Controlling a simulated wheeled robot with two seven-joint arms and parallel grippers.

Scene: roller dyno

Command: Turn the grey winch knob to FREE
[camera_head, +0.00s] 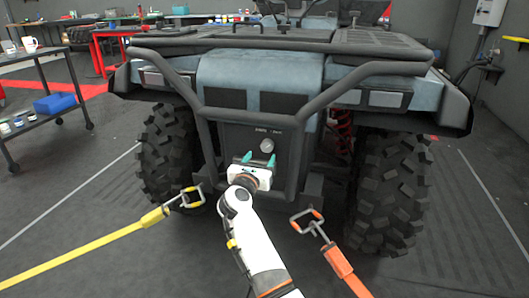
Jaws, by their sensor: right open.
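The grey winch knob (267,145) is a small round knob on the dark panel (240,140) at the front of the vehicle, below small white lettering. The lettering is too small to read surely, and the knob's setting cannot be told. My right gripper (259,160) is just below the knob, with its two teal fingertips spread apart and pointing at the panel. Nothing shows between the fingers, and the knob lies a little above them. My left gripper is not in view.
The vehicle's black bumper bars (300,118) frame the panel on both sides. A yellow strap (90,248) with a hook lies to the left and an orange strap (340,262) with a hook to the right. A cart (45,115) with a blue box (54,104) stands at far left.

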